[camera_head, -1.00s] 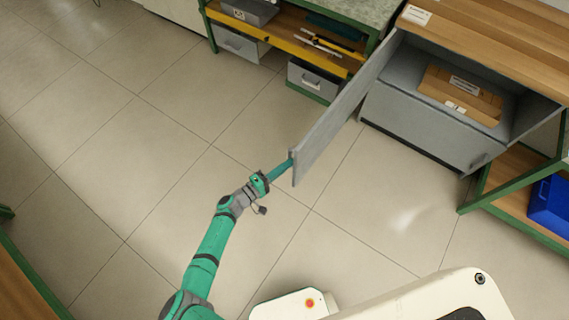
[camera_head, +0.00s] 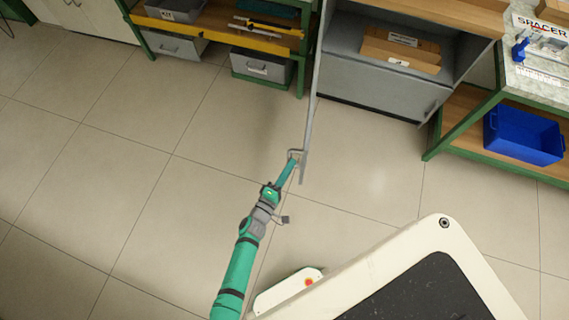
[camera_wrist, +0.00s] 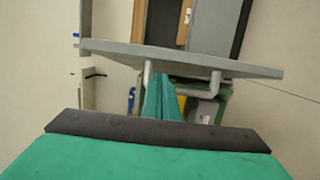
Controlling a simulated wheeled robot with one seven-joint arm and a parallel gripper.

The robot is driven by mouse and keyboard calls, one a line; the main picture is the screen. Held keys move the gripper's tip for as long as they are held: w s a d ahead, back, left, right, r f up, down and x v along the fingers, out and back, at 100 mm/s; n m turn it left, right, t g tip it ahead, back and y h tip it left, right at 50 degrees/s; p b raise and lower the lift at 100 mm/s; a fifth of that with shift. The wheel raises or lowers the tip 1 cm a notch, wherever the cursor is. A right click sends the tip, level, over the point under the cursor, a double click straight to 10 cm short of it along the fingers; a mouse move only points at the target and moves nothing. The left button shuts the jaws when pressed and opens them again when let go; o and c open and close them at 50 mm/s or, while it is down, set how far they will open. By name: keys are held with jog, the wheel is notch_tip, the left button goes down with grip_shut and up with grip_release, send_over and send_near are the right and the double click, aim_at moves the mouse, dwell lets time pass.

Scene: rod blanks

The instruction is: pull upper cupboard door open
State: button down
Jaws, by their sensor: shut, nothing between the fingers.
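The upper cupboard door (camera_head: 309,120) is a grey panel standing wide open, seen nearly edge-on in the head view. It also crosses the wrist view (camera_wrist: 240,66) as a grey band. Its bar handle (camera_head: 293,152) is near the free edge; two handle posts show in the wrist view (camera_wrist: 214,84). My gripper (camera_head: 291,165) is at the handle with its green fingers shut and nothing between them. In the wrist view the fingertips (camera_wrist: 166,80) lie beside the left post, close to the door face; contact is unclear. The grey cupboard (camera_head: 365,85) is open behind.
A cardboard box (camera_head: 400,48) sits inside the cupboard, above a closed grey front. A green-framed shelf with grey bins (camera_head: 262,66) stands left of the door. A blue bin (camera_head: 523,135) is on a shelf at right. The floor left of my arm is clear.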

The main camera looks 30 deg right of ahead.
jog(key=shift+d, duration=0.1)
dwell(0.3)
jog(key=w+a+v, duration=0.1)
jog(key=v, duration=1)
jog(key=shift+w+a, duration=0.25)
